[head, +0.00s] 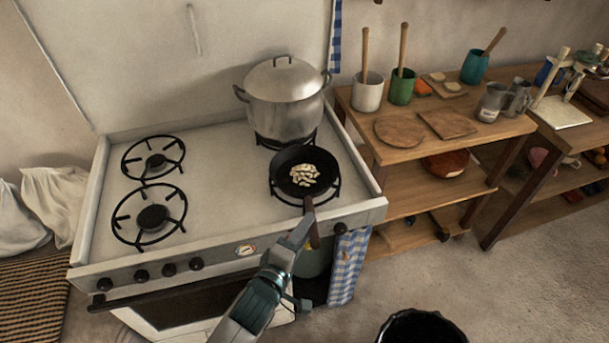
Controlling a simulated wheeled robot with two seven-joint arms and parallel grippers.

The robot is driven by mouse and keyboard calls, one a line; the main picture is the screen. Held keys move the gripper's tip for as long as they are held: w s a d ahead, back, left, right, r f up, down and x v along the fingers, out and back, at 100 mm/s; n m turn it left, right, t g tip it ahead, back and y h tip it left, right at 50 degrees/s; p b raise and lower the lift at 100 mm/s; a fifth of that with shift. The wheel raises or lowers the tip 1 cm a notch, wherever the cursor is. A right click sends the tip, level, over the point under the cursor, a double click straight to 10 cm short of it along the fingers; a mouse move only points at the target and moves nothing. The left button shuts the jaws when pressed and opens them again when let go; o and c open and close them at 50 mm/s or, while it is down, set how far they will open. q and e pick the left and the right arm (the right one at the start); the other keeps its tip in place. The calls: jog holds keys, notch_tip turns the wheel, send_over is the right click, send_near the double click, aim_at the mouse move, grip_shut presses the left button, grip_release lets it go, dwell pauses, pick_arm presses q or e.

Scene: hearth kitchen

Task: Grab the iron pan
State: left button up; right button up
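The black iron pan (291,186) sits on the front right burner of the stove, with pale pieces of food (304,174) in it. Its brown handle (309,205) points out over the stove's front edge. My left gripper (305,222) is at the handle, with its grey fingers overlapping the handle's left side in the head view. I cannot tell whether the fingers are closed on it or only beside it. My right gripper is not in view.
A large lidded metal pot (285,98) stands on the burner behind the pan. The two left burners (153,216) are empty. A wooden shelf table (400,150) with cups and boards stands right of the stove. A checkered cloth (347,265) hangs at the stove's front.

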pick_arm(q)
jog(key=shift+w, duration=0.15)
jog(key=p+x, duration=0.2)
jog(key=x, duration=0.1)
jog(key=shift+w+f, duration=0.1)
jog(key=shift+w, duration=0.2)
jog(key=shift+x, duration=0.8)
jog(key=shift+f, duration=0.15)
grip_shut()
jog(key=shift+s, duration=0.1)
dwell(0.9)
